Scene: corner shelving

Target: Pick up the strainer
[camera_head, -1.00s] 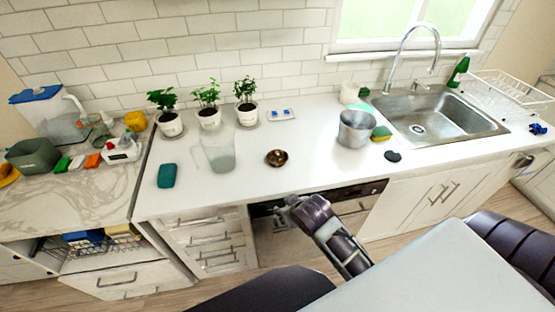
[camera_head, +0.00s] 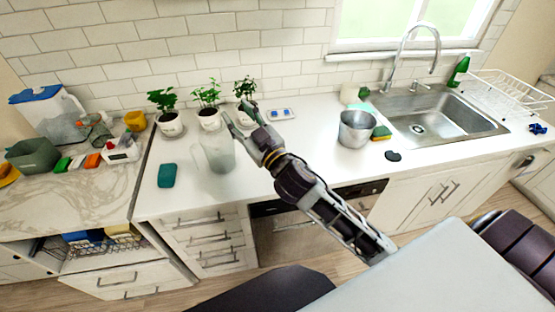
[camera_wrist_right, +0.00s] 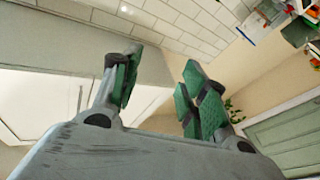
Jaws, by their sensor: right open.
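I cannot tell for sure which object is the strainer. A small round brown dish was in the middle of the counter; my right arm now covers its place in the head view. A grey metal pot (camera_head: 356,128) stands upright left of the sink. My right gripper (camera_head: 240,111) is open and empty, above the counter near the glass pitcher and potted plants, its fingers pointing up and left in the picture. In the right wrist view its two green-padded fingers (camera_wrist_right: 160,88) are spread with nothing between them. My left gripper is not in view.
A clear pitcher (camera_head: 215,149) stands just left of my right gripper. Potted plants (camera_head: 169,123) line the wall. A teal block (camera_head: 167,175) lies at the counter's front left. A sponge (camera_head: 381,133) sits by the sink (camera_head: 440,118). The left counter is crowded.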

